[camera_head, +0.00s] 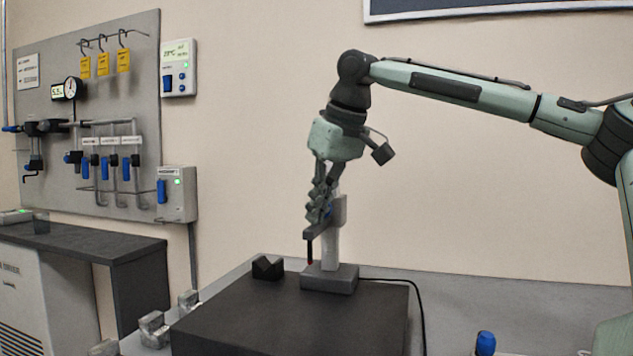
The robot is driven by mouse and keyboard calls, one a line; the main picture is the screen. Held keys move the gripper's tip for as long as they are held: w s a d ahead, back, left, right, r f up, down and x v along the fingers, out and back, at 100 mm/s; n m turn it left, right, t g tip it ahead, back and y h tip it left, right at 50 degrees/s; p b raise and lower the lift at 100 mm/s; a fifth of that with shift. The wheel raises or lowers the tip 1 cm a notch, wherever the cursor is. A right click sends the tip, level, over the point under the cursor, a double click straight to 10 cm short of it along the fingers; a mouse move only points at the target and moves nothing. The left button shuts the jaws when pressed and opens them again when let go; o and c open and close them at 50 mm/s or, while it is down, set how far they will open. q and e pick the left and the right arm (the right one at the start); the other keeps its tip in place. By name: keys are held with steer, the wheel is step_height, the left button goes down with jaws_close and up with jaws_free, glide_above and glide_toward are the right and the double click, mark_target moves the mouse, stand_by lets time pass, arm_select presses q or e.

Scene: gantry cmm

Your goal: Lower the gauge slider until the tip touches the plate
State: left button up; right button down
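The gauge stands on the dark plate (290,325). It has a grey base (330,279), a pale upright column (331,250) and a grey slider (339,209) on the column. A thin black stylus with a red tip (310,263) hangs from the slider's left end, beside the base. The tip looks a little above the plate's surface. My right gripper (319,212) points down at the slider and overlaps it. A bit of blue shows between the fingers and the slider. The fingers hide part of the slider, and their grip on it is unclear. My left gripper is out of view.
A black V-shaped block (268,268) sits on the plate left of the gauge. A black cable (419,310) runs from the base over the plate's right side. Metal blocks (152,328) lie at the left. A blue-capped bottle (485,343) is at the lower right.

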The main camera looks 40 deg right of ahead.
step_height(320, 180, down, 8)
steer(key=b, duration=0.1)
steer(key=shift+r, duration=0.25)
stand_by(1.0)
steer(key=shift+f, duration=0.75)
stand_by(0.7)
steer(key=shift+r, duration=0.1)
steer(key=shift+r+p, duration=1.8)
steer(key=shift+r, duration=1.65)
